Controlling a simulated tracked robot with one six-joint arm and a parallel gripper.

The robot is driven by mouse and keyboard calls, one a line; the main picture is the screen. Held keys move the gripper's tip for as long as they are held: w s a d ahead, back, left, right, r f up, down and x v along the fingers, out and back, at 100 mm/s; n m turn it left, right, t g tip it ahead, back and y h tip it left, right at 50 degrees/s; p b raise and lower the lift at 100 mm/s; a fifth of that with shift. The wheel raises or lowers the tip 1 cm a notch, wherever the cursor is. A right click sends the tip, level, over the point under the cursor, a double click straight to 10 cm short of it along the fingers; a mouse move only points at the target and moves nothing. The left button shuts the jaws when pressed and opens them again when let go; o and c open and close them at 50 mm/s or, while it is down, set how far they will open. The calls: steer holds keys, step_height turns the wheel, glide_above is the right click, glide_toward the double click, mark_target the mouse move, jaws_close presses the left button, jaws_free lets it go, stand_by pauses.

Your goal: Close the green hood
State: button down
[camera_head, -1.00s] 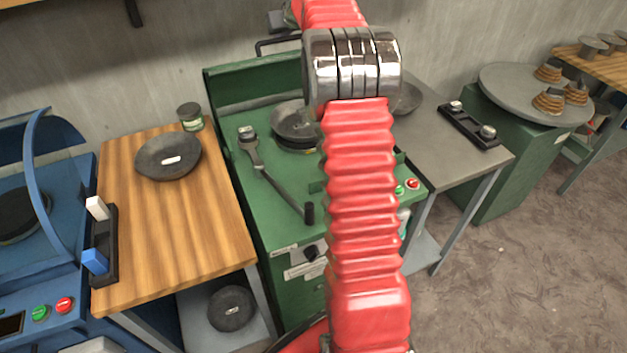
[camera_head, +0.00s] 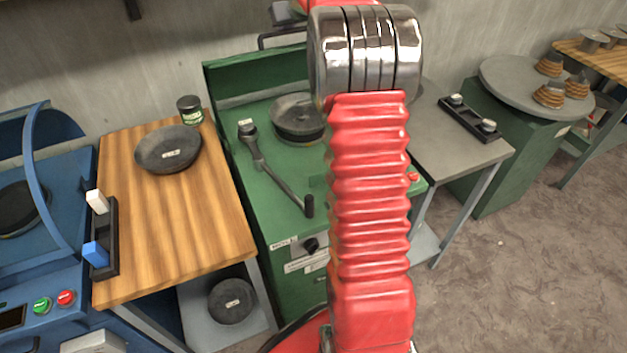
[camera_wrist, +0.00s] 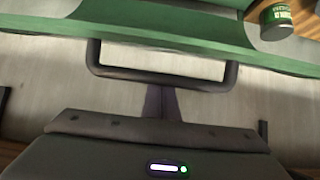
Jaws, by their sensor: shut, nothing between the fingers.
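The green hood (camera_head: 230,82) stands raised at the back of the green machine (camera_head: 275,225), by the wall. Its dark handle (camera_head: 280,38) sticks out above its top edge. In the wrist view the hood's green edge (camera_wrist: 150,36) crosses the top, with the dark U-shaped handle (camera_wrist: 160,76) hanging below it. My gripper (camera_wrist: 161,92) is shut and empty, its narrow fingers pointing at the middle of the handle bar. I cannot tell whether they touch it. In the head view only part of the gripper end shows at the top, beside my red arm.
A dark bowl (camera_head: 298,117) and a lever (camera_head: 265,165) are on the green machine. Left is a wooden table (camera_head: 190,220) with a bowl (camera_head: 168,148) and a small jar (camera_head: 189,109). A grey table (camera_head: 465,150) stands right. The wall is close behind the hood.

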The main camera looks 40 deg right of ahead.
steer(key=shift+s+a+f, duration=0.15)
steer(key=shift+s+f, duration=0.25)
steer(key=shift+s, duration=0.45)
steer(key=shift+s+a+f, duration=0.15)
steer(key=shift+s+f, duration=0.25)
steer(key=shift+s, duration=0.4)
steer(key=shift+s+a, duration=0.1)
steer(key=shift+s, duration=0.35)
steer(key=s, duration=0.1)
steer(key=s+a, duration=0.1)
steer(key=s, duration=0.1)
steer(key=shift+r, duration=0.1)
steer(key=shift+f+v, duration=0.15)
steer(key=shift+v, duration=0.95)
steer(key=shift+f+v, duration=0.15)
steer(key=shift+v, duration=1)
steer(key=shift+s+a, duration=0.15)
steer(key=shift+a, duration=0.05)
